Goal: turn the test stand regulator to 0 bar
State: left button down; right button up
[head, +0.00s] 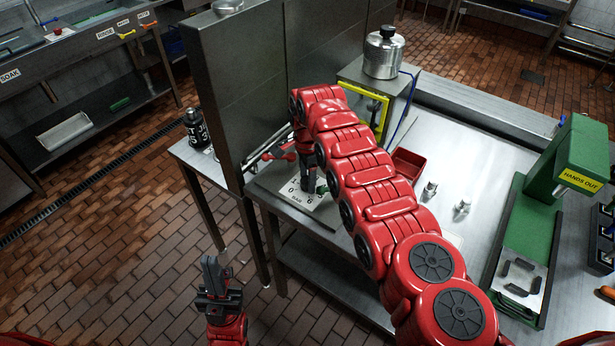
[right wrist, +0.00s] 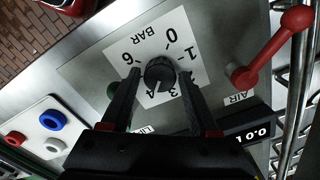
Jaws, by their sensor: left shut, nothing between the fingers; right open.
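The test stand regulator is a black round knob (right wrist: 160,73) on a white BAR scale plate (right wrist: 128,46) in the right wrist view. A pale mark on the knob appears to point toward the 3 and 4 side, away from the 0. My right gripper (right wrist: 161,74) is open, its fingertips on either side of the knob with visible gaps. In the head view, my right gripper (head: 309,182) is over the plate (head: 296,198), and the arm hides part of it. My left gripper (head: 211,266) is shut and empty, above the floor, away from the stand.
A red lever (right wrist: 272,52) stands close beside the plate, near a display (right wrist: 252,136) that seems to read 0.0. A green press (head: 575,160) and red tray (head: 407,163) share the bench.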

grip_shut()
